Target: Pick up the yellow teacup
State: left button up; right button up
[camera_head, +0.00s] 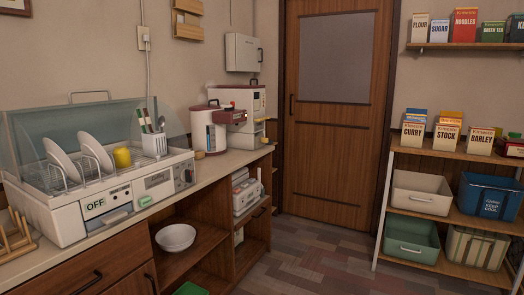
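The yellow teacup (122,157) stands in the dish dryer (62,210) on the counter at the left. It sits on the wire rack between the white plates (95,152) and the white cutlery holder (155,145). The dryer's clear lid (75,130) rises behind the dishes. The cup's handle cannot be made out. Neither of my grippers is in view.
The counter (208,165) also holds a red and white coffee machine (213,130) farther right. A wooden rack (15,238) stands at the near left. A white bowl (175,238) sits on the open shelf below. The floor (315,260) in the middle is clear.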

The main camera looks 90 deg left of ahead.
aim_at(121, 155)
jog(key=u, duration=3.85)
